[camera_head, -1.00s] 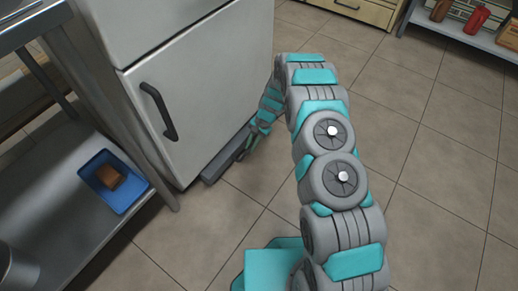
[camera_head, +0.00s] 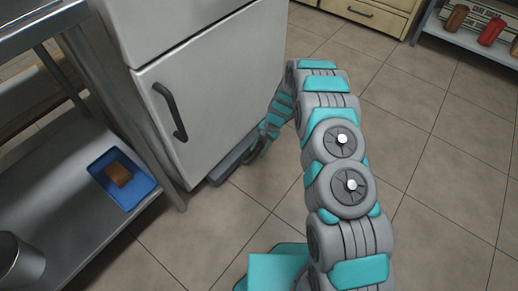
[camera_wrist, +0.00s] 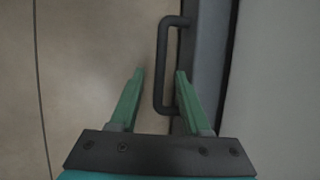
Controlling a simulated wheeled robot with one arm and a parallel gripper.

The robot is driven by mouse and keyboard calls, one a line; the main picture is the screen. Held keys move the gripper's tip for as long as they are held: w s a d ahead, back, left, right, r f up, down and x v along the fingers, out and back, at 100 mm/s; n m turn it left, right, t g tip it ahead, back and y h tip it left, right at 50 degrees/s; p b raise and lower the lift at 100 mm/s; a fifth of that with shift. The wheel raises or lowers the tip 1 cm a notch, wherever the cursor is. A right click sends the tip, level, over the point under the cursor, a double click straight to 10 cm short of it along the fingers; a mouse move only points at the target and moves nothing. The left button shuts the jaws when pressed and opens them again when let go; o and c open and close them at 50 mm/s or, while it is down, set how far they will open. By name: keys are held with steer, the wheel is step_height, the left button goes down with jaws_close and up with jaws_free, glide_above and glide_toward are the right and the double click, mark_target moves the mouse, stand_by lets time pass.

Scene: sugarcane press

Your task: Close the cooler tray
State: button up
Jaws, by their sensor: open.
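The cooler tray (camera_head: 222,173) is a low dark grey drawer at the foot of the white cooler, sticking out a little past its front. In the wrist view its dark front (camera_wrist: 208,60) runs along the cooler, with a dark bar handle (camera_wrist: 162,66). My gripper (camera_wrist: 157,72) is open, with two green fingers. The handle bar lies between them in the picture; the right finger overlaps the gap between bar and tray front. I cannot tell whether they touch. In the head view my gripper (camera_head: 264,148) is low beside the tray, partly hidden by my wrist.
The cooler door (camera_head: 225,95) is shut, with a dark vertical handle (camera_head: 170,112). A metal shelf (camera_head: 70,215) on the left holds a blue tray (camera_head: 137,193) with a brown block (camera_head: 118,174). Tiled floor (camera_head: 440,150) is clear on the right.

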steer(key=v, duration=0.7)
steer(key=shift+r+p, duration=0.3)
steer(key=shift+w+d, duration=0.1)
